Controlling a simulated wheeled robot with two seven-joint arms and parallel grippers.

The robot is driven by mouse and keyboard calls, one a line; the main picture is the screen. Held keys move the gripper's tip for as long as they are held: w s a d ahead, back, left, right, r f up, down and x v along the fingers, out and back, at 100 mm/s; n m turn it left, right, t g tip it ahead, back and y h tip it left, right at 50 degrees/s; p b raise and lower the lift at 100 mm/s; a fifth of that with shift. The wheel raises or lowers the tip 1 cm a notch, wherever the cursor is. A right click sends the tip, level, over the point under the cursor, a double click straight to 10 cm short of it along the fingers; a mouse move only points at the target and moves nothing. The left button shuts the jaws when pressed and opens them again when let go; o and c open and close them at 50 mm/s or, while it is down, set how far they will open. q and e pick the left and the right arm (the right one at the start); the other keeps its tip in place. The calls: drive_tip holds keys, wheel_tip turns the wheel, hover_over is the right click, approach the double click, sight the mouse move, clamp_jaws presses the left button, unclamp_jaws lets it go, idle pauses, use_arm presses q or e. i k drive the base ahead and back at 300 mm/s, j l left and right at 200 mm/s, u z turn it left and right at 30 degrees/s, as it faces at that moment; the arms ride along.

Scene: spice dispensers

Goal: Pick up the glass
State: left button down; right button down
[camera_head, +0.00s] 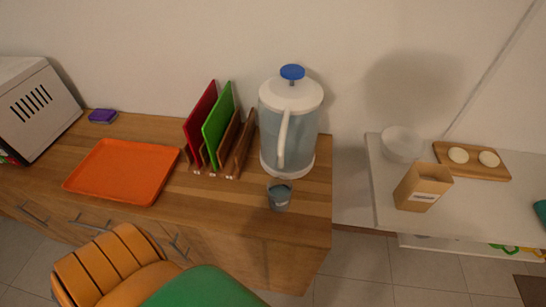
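A small grey-blue glass (280,198) stands upright on the wooden counter (240,207), close to its front edge. It stands just in front of a large water dispenser (300,130) with a white lid and a blue knob. Neither of my grippers shows in the head view.
An orange tray (122,170) lies on the counter at left, near a purple block (102,116). Red and green boards (219,112) stand in a wooden rack behind the glass. A white table (470,205) with a brown paper bag (423,187) is at right. Chairs (115,265) stand in front.

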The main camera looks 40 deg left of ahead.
sight(279, 189)
drive_tip(key=k+u, duration=0.1)
drive_tip(key=u, duration=0.8)
drive_tip(key=j, duration=0.1)
